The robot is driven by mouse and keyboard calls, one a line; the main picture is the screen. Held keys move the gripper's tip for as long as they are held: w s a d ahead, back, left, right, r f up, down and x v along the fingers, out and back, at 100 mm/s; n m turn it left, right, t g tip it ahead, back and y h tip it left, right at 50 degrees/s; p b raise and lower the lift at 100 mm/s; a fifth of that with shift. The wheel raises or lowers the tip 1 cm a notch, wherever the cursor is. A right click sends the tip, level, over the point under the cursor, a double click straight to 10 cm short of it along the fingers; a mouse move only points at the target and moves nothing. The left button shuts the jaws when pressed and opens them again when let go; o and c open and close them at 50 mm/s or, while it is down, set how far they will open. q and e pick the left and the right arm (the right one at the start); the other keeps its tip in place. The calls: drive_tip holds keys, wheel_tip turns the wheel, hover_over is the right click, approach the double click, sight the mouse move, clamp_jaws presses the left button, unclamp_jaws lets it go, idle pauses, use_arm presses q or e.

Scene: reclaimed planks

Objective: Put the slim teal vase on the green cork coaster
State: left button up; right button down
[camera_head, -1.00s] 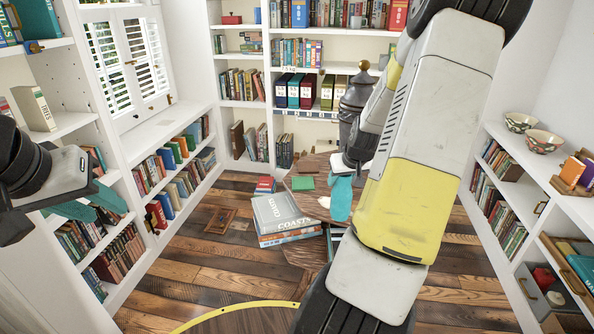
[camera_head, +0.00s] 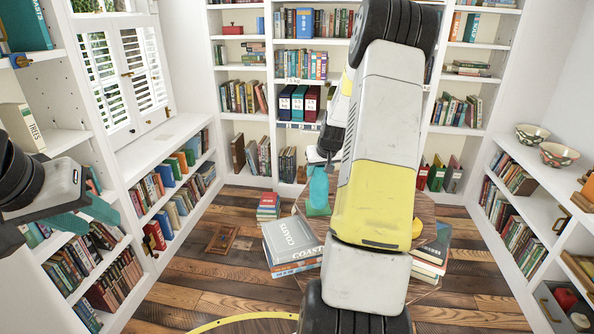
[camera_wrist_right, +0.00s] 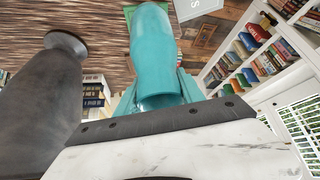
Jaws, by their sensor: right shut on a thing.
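The slim teal vase (camera_head: 319,188) is held by my right gripper (camera_head: 321,168) above the round wooden table. It also fills the upper middle of the right wrist view (camera_wrist_right: 155,55), with teal fingers on both sides of it. The green cork coaster (camera_head: 316,211) lies on the table, mostly hidden behind the vase's lower end in the head view. A green edge of it shows beyond the vase in the right wrist view (camera_wrist_right: 128,11). I cannot tell the gap between vase and coaster. My left gripper (camera_head: 88,216) is open and empty, far left, by the shelves.
Stacked books (camera_head: 291,243) lie at the table's left front, others (camera_head: 433,250) at right.

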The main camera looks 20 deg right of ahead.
drive_tip(key=shift+w+d+f, duration=0.3)
drive_tip(key=shift+w+f, duration=0.3)
drive_tip(key=shift+f, duration=0.05)
drive_tip(key=shift+w+d+f, duration=0.25)
drive_tip(key=shift+w+f, duration=0.35)
drive_tip(key=shift+w+d+f, duration=0.3)
drive_tip(key=shift+w+f, duration=0.3)
drive_tip(key=shift+f, duration=0.15)
drive_tip(key=c, duration=0.7)
unclamp_jaws()
drive_tip(key=shift+f, duration=0.1)
